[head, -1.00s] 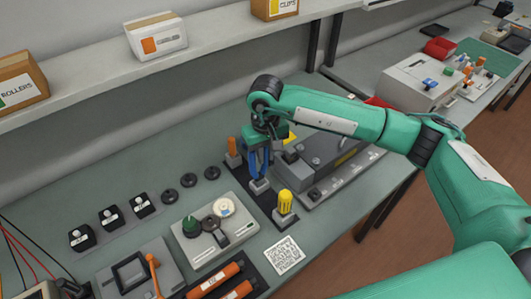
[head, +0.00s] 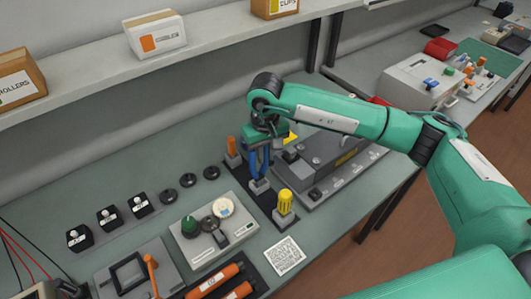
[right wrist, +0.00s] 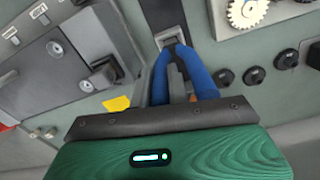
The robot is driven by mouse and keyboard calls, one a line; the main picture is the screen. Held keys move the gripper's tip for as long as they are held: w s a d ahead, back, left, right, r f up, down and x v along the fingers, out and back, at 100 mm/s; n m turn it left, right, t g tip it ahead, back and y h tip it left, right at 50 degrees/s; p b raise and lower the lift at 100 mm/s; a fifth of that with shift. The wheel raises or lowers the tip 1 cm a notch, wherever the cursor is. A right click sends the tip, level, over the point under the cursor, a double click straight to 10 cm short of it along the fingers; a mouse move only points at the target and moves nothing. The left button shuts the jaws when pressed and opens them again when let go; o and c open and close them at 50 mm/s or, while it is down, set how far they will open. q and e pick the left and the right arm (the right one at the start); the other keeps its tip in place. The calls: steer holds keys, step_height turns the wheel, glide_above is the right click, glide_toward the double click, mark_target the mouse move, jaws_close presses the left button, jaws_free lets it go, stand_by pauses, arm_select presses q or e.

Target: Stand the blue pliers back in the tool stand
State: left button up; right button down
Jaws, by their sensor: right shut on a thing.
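The blue pliers (head: 265,160) stand handles-up at the middle holder (head: 259,187) of the dark tool stand (head: 274,206). My right gripper (head: 258,146) is shut on them from above. In the right wrist view, the blue handles (right wrist: 200,72) spread on both sides of the gripper's fingers (right wrist: 176,84). Their lower end meets the grey holder (right wrist: 172,38); how deep it sits is hidden. My left gripper is not in view.
An orange-handled tool (head: 231,147) and a yellow-handled tool (head: 285,202) stand at either end of the stand. A grey machine (head: 335,160) is close on the right. A grey panel with knobs (head: 214,229) lies to the front left.

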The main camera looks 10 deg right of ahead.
arm_select(q)
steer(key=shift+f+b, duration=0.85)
steer(key=shift+b, duration=0.05)
arm_select(e)
steer(key=shift+f, duration=0.75)
steer(key=c, duration=1.3)
jaws_free()
step_height(320, 180, up, 5)
steer(key=shift+r+b, duration=0.1)
steer(key=shift+b, duration=0.65)
step_height(320, 180, up, 8)
steer(key=shift+f+b, duration=0.15)
steer(key=shift+b, duration=0.6)
steer(key=shift+r, duration=0.5)
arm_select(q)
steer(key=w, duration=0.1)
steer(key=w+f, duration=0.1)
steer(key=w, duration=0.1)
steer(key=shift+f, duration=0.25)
